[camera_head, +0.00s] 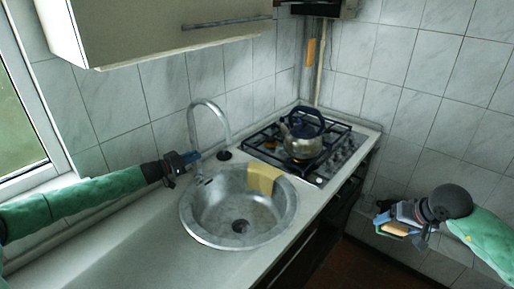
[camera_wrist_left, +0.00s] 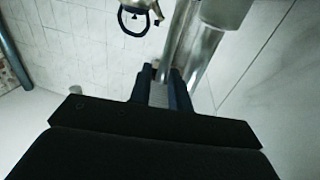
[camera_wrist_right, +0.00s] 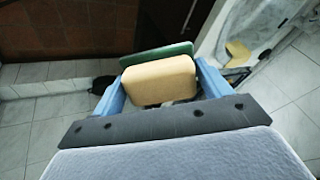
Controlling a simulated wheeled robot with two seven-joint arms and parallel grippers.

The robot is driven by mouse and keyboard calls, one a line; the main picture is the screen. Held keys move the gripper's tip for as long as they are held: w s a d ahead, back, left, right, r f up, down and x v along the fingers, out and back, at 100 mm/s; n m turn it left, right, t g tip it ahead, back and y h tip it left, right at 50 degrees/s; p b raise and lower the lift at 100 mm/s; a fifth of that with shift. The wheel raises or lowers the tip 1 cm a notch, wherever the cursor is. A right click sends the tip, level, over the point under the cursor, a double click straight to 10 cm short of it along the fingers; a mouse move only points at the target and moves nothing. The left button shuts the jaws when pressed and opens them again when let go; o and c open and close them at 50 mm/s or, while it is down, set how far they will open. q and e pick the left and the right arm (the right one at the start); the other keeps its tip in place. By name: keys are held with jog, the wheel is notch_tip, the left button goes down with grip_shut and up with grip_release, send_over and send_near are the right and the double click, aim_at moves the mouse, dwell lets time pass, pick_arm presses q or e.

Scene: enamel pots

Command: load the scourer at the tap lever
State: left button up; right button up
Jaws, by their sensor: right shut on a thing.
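The scourer (camera_wrist_right: 160,80), a yellow sponge with a green back, is clamped between the blue fingers of my right gripper (camera_wrist_right: 158,72). In the head view the scourer (camera_head: 393,229) is held in the air right of the counter. The curved metal tap (camera_head: 221,122) rises behind the sink's left side. My left gripper (camera_head: 190,158) is beside the tap's base, its dark fingers apart with a narrow gap. In the left wrist view, metal tap parts (camera_wrist_left: 205,50) stand just beyond the fingertips. I cannot make out the lever clearly, nor whether the fingers touch it.
The round metal sink (camera_head: 215,212) is set in the pale counter (camera_head: 120,250). A kettle (camera_head: 301,140) stands on the gas hob (camera_head: 334,158). A wall cabinet (camera_head: 150,30) hangs above. The counter's front left is clear.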

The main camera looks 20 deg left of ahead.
pick_arm(q)
jog(key=shift+p+x, duration=0.4)
jog(key=shift+x, duration=0.85)
pick_arm(e)
jog(key=shift+w+r, duration=0.1)
jog(key=shift+r, duration=0.45)
pick_arm(q)
jog(key=shift+w, duration=0.2)
jog(key=shift+f, duration=0.1)
grip_shut()
jog(key=shift+s+d+f+m+b, duration=0.25)
jog(key=shift+s+m+b, duration=0.05)
jog(key=shift+b, duration=0.5)
pick_arm(e)
jog(key=shift+f, duration=0.8)
pick_arm(q)
jog(key=shift+s+d+r+m+b, duration=0.15)
jog(key=shift+s+r+m+b, duration=0.1)
jog(key=shift+m+b, duration=0.1)
pick_arm(e)
jog(key=shift+f, duration=0.3)
pick_arm(q)
grip_release()
